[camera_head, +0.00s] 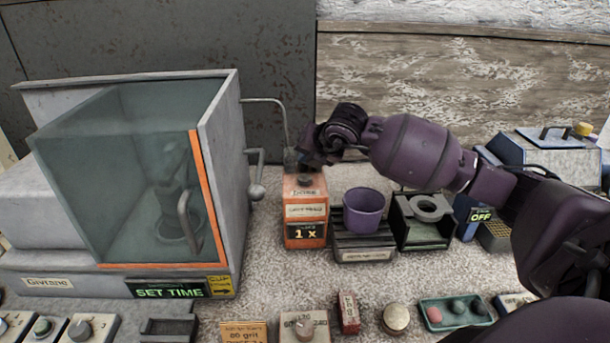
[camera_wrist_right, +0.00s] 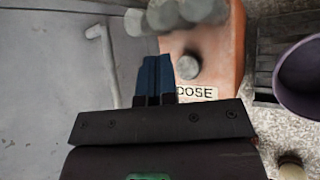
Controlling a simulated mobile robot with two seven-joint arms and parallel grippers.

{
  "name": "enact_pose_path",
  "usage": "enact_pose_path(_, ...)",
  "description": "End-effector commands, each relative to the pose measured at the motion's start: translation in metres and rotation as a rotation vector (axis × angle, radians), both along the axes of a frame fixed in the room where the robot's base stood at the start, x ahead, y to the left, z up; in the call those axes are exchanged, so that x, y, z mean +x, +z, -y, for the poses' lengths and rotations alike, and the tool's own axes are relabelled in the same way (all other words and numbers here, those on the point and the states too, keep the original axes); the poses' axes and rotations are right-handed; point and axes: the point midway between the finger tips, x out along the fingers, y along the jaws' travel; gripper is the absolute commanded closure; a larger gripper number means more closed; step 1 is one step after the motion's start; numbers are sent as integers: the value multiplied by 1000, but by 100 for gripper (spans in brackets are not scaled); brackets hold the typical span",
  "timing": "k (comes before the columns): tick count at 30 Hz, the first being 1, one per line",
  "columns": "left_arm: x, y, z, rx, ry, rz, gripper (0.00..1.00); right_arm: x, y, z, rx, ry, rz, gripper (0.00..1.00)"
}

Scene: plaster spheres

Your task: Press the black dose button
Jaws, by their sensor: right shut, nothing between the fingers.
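The orange dose dispenser (camera_head: 306,221) stands on the worktop, with a "1 X" display on its front. The black dose button (camera_head: 305,181) sits on its top. In the right wrist view the button (camera_wrist_right: 187,66) is a round dark knob beside the DOSE label (camera_wrist_right: 196,94). My right gripper (camera_head: 296,160) is over the dispenser's top. In the wrist view its blue fingers (camera_wrist_right: 155,78) are shut, empty, and just left of the button. I cannot tell whether they touch anything. My left gripper is out of view.
A glass-fronted cabinet (camera_head: 120,180) with a "SET TIME" display stands left. A purple cup (camera_head: 363,210) sits on a stand right of the dispenser, beside a dark green holder (camera_head: 421,222). Knobs and a teal tray (camera_head: 455,325) line the front.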

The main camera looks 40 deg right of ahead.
Motion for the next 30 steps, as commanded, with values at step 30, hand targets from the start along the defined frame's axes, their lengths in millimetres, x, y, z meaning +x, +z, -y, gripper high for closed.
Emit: enact_pose_path(30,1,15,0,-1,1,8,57,0,28,0,0,0,0,100)
